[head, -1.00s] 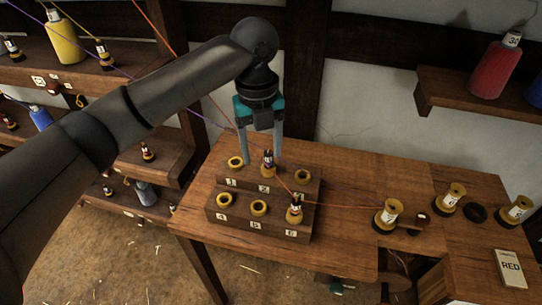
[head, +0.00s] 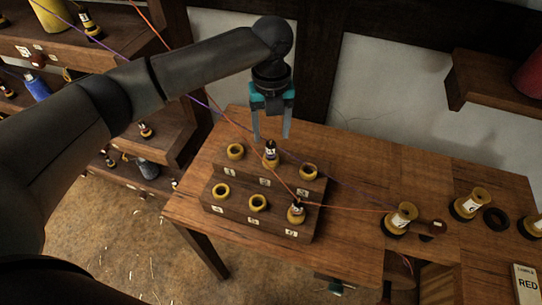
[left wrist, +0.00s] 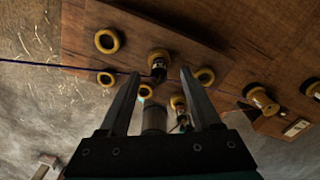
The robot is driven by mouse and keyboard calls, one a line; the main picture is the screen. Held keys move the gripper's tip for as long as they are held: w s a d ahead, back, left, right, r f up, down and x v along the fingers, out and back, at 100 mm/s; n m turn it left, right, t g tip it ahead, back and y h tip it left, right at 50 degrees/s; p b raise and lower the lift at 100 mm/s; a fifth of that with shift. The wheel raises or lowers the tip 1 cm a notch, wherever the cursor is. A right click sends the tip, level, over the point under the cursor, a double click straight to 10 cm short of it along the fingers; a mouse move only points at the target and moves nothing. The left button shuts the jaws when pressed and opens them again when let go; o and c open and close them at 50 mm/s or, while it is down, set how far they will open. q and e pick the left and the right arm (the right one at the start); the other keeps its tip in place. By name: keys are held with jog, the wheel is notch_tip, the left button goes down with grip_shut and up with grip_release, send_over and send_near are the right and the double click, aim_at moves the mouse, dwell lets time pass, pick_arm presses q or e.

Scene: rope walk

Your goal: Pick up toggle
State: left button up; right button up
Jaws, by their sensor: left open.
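A stepped wooden rack (head: 262,220) with numbered front labels and yellow ring sockets stands on the workbench. A small dark toggle (head: 271,158) with a pale band stands upright in the back middle socket, a purple cord at it. A second toggle (head: 296,212) stands in the front right socket, near an orange cord. My left gripper (head: 271,138) is open and empty, pointing down over the back toggle. In the left wrist view that toggle (left wrist: 158,64) shows between the open fingers (left wrist: 160,73), apart from them as far as I can tell. My right gripper is out of view.
Yellow spools (head: 400,218) and a dark ring (head: 496,219) stand on the workbench (head: 350,246) to the right. Orange and purple cords cross the rack. Shelves stand at left and upper right.

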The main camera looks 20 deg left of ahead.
aim_at(271, 143)
pick_arm(q)
jog(key=shift+s+f, duration=0.2)
jog(key=shift+f, duration=1.25)
jog(key=shift+s+f, duration=0.2)
jog(key=shift+f, duration=1.25)
grip_shut()
